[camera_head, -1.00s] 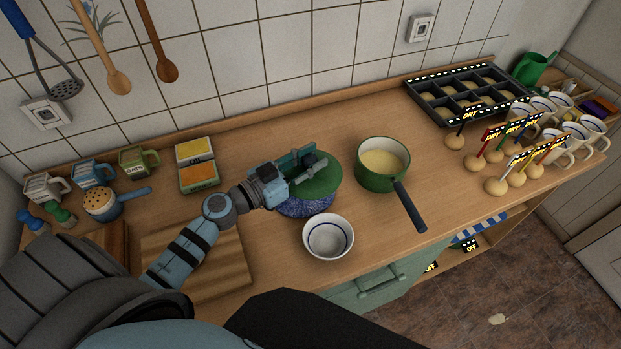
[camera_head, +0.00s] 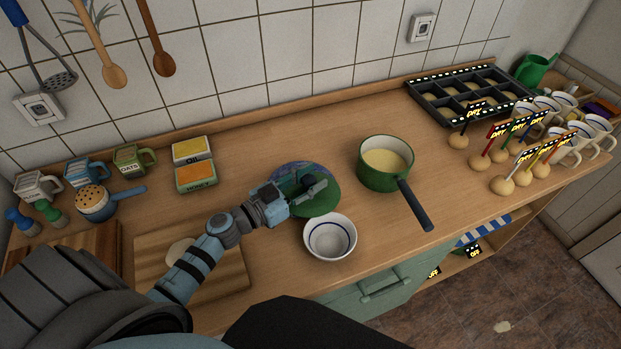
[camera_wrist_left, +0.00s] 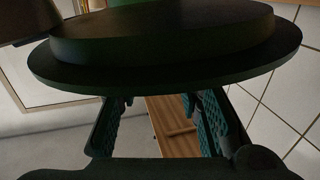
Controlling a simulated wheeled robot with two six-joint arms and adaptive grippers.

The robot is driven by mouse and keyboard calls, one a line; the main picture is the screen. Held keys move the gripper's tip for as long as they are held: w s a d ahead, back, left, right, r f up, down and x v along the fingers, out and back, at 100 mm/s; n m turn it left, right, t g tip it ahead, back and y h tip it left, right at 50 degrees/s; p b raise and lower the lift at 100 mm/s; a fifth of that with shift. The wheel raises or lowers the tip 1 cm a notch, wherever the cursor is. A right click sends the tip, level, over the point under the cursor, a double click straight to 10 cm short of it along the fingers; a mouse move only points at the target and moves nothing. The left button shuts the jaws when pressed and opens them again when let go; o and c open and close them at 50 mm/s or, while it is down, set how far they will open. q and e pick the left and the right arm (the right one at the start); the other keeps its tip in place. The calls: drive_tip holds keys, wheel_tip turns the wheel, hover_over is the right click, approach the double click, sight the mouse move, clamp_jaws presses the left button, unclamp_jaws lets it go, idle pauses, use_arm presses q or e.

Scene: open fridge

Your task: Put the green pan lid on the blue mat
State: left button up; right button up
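The green pan lid (camera_head: 325,205) is at the middle of the counter in the head view, under my left gripper (camera_head: 311,185). My left gripper appears closed on the lid's top; the grip itself is hidden. In the wrist view the lid (camera_wrist_left: 160,55) fills the upper part as a dark disc, with the fingers (camera_wrist_left: 160,102) reaching to its edge. The blue mat (camera_head: 284,171) is round and speckled; its far left part shows behind the lid, which overlaps the rest. I cannot tell whether the lid touches the mat. My right gripper is not in view.
A white bowl (camera_head: 330,237) stands close in front of the lid. A green pot (camera_head: 370,180) stands to the right, its handle toward the front. Oil and honey boxes (camera_head: 195,177) are behind left, a cutting board (camera_head: 225,275) front left.

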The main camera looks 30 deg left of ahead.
sight(305, 184)
use_arm(q)
drive_tip(key=shift+o, duration=0.7)
drive_tip(key=shift+w, duration=0.1)
drive_tip(key=shift+r, duration=0.25)
drive_tip(key=shift+s+a+r, duration=0.1)
drive_tip(key=shift+s+r, duration=0.1)
drive_tip(key=shift+s, duration=0.05)
drive_tip(key=v, duration=0.2)
drive_tip(key=b+v, duration=0.1)
drive_tip(key=v, duration=0.1)
drive_tip(key=f+b+v, duration=0.1)
drive_tip(key=v, duration=0.4)
drive_tip(key=r+p+v, duration=0.1)
drive_tip(key=v, duration=0.1)
drive_tip(key=shift+s+a, duration=0.2)
drive_tip(key=shift+s, duration=0.05)
